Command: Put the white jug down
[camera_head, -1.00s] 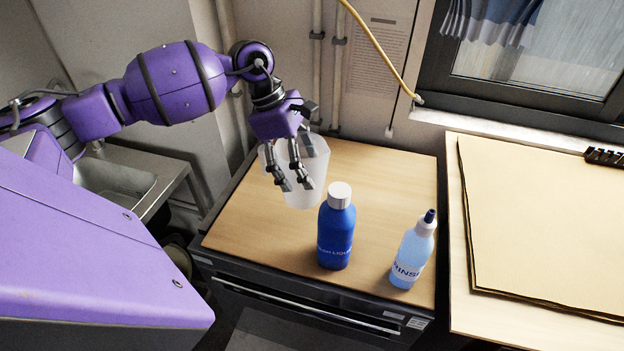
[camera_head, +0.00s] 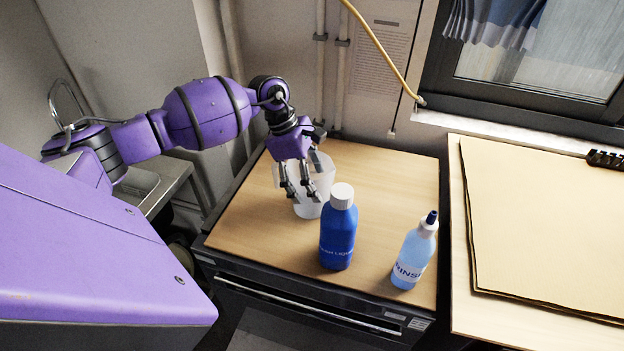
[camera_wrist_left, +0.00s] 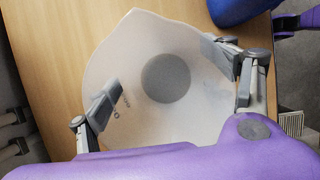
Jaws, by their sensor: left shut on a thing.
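The white jug (camera_head: 318,204) is a translucent, open-topped vessel behind and left of the blue bottle, over the wooden top of the oven. My left gripper (camera_head: 301,194) is shut on it, coming down from above with the fingers at the jug's rim and wall. In the left wrist view the jug (camera_wrist_left: 196,115) fills the middle, with a grey round patch at its bottom and a gripper finger (camera_wrist_left: 176,84) at either side. The jug looks upright and at or very near the wooden top; I cannot tell whether it touches. My right gripper is not in view.
A blue bottle with a white cap (camera_head: 338,232) stands just in front of the jug. A light blue rinse bottle (camera_head: 412,256) stands further right. The wooden top (camera_head: 385,185) is clear behind them. A yellow hose (camera_head: 380,45) hangs at the back wall.

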